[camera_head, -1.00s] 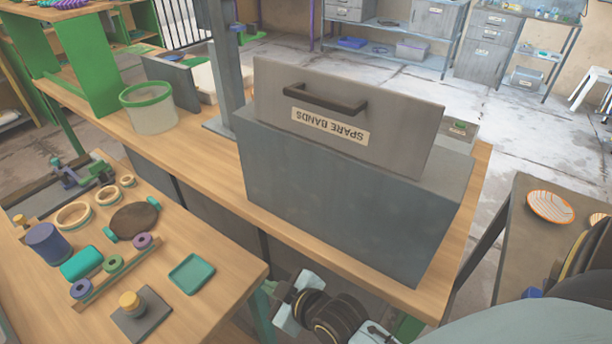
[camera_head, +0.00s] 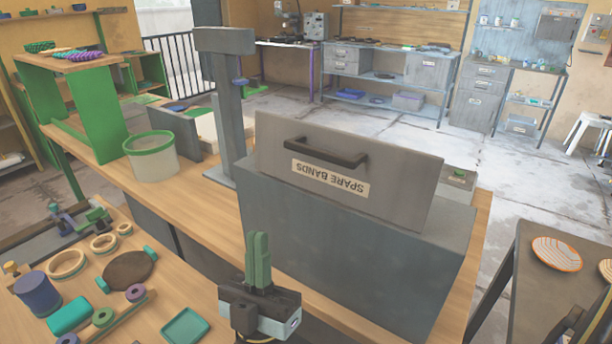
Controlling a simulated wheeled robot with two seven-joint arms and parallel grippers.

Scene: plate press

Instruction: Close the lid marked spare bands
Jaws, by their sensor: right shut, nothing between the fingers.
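The lid (camera_head: 400,200) marked spare bands is a flat grey panel with a dark bar handle (camera_head: 326,152). It stands open, nearly upright, on top of a grey metal box (camera_head: 350,260), and its label (camera_head: 330,179) reads upside down. My right gripper (camera_head: 258,240) is in front of the box's lower left part, green fingers pointing up and together, with nothing between them. In this view its fingertips are below the lid and apart from the handle. My left gripper is not in view.
A grey post (camera_head: 226,100) and a green-rimmed bin (camera_head: 152,160) stand left of the box. A nearer bench at lower left holds rings, rollers and a teal tray (camera_head: 186,327). A side table (camera_head: 560,300) with striped plates is at right.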

